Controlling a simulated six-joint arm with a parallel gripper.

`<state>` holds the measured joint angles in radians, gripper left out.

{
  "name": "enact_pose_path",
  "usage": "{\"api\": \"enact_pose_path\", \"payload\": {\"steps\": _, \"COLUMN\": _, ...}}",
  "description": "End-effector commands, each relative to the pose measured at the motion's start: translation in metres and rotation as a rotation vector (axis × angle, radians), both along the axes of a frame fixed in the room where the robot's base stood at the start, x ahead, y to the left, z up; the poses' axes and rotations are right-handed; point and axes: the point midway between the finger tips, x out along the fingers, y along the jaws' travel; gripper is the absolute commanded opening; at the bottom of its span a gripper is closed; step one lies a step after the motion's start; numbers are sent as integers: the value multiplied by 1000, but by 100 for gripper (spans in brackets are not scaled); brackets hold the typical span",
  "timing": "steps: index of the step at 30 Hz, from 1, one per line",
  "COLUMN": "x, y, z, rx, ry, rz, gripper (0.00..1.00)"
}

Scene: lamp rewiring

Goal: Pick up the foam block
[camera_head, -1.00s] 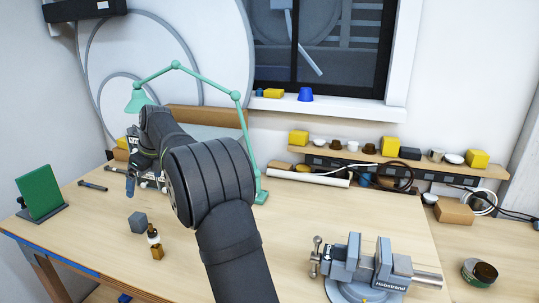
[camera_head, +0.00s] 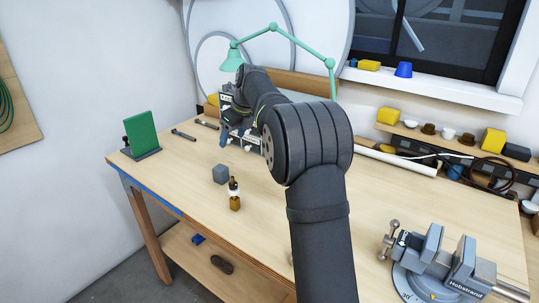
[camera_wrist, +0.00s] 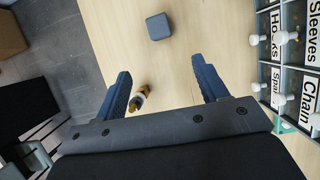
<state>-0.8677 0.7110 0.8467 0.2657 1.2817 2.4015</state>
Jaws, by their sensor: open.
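A small grey cube (camera_head: 220,174), which looks like the foam block, sits on the wooden workbench (camera_head: 270,228) towards its front left. In the wrist view the cube (camera_wrist: 158,27) is at the top, beyond my open fingertips and roughly centred between them. My gripper (camera_head: 240,138) appears in the head view just behind and right of the cube, partly blocked by my arm. In the wrist view my gripper (camera_wrist: 164,74) is open, with nothing held between its fingers. The cube is fully visible and apart from the fingers.
A labelled drawer unit (camera_wrist: 287,75) is at right there.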

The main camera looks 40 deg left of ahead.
Motion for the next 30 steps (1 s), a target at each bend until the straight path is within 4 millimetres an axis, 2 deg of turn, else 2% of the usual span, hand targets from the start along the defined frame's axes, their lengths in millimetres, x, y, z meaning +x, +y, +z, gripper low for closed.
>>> {"api": "enact_pose_path", "payload": {"steps": 5, "x": 1, "y": 6, "z": -8, "rx": -29, "ry": 1, "rz": 9, "gripper": 66}}
{"api": "enact_pose_path", "payload": {"steps": 16, "x": 2, "y": 48, "z": -80, "rx": -306, "ry": -4, "rz": 60, "gripper": 66}}
{"api": "enact_pose_path", "payload": {"steps": 22, "x": 0, "y": 55, "z": -101, "rx": -391, "ry": -11, "rz": 59, "gripper": 66}}
{"api": "enact_pose_path", "payload": {"steps": 30, "x": 0, "y": 55, "z": -125, "rx": -403, "ry": -11, "rz": 58, "gripper": 66}}
